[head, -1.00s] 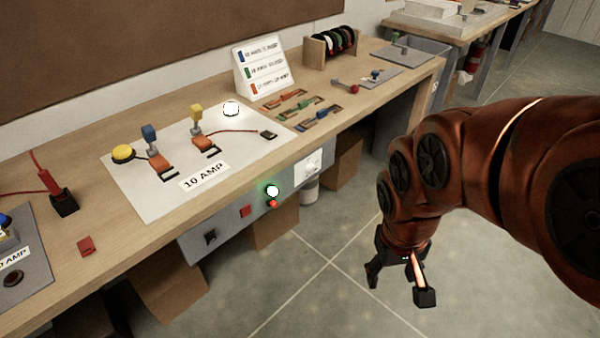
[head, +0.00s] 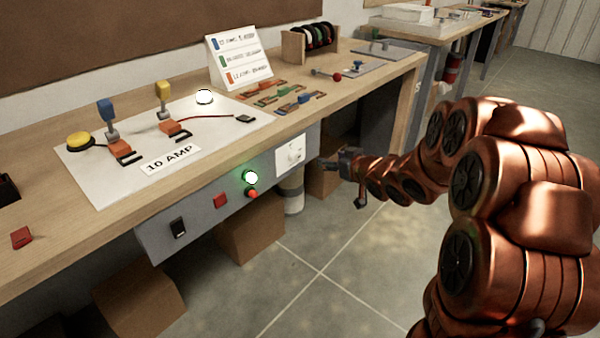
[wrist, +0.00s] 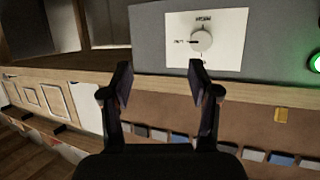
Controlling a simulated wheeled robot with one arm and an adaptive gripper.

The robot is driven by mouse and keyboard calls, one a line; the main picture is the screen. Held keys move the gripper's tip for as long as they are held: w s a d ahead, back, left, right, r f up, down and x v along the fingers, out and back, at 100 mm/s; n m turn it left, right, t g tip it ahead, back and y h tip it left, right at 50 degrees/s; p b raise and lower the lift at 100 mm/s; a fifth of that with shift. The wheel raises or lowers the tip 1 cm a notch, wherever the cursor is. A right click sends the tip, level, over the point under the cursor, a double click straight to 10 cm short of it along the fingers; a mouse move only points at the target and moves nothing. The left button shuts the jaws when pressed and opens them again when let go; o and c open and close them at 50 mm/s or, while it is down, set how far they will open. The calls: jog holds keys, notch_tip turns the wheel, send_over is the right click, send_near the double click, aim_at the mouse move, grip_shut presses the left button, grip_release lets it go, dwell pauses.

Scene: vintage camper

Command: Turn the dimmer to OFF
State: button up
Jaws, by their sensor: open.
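The dimmer is a round white knob (wrist: 201,40) on a white plate (wrist: 232,57), set in the grey front panel under the bench top. In the wrist view a dark pointer mark shows at the knob's left side; the small lettering is too blurred to read surely. The dimmer also shows in the head view (head: 293,154). My gripper (wrist: 161,70) is open and empty, its two fingers apart, with the knob beyond the fingertips and up to the right. In the head view my gripper (head: 340,165) is to the right of the dimmer, apart from it.
A lit green lamp (head: 250,177), a red button (head: 252,194), a red square (head: 220,201) and a black switch (head: 178,228) share the grey panel. A lit white lamp (head: 204,97) is on the 10 AMP board (head: 100,183). Cardboard boxes (head: 140,300) stand below; open floor lies in front.

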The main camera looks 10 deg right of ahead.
aim_at(297, 158)
jog(key=shift+w+a+f+n+t+y+b, duration=0.25)
jog(key=shift+w+a+f+y+b, duration=0.4)
jog(key=shift+w+a+y, duration=0.55)
jog(key=shift+w+a+f+n+t+y+b, duration=0.2)
jog(key=shift+w+a+f+t+y+b, duration=0.15)
jog(key=shift+w+a+y+b, duration=0.9)
jog(key=shift+w+a+f+n+t+y+b, duration=0.3)
jog(key=shift+w+a+f+y, duration=0.3)
jog(key=shift+w+a, duration=0.65)
jog(key=shift+s+a, duration=0.25)
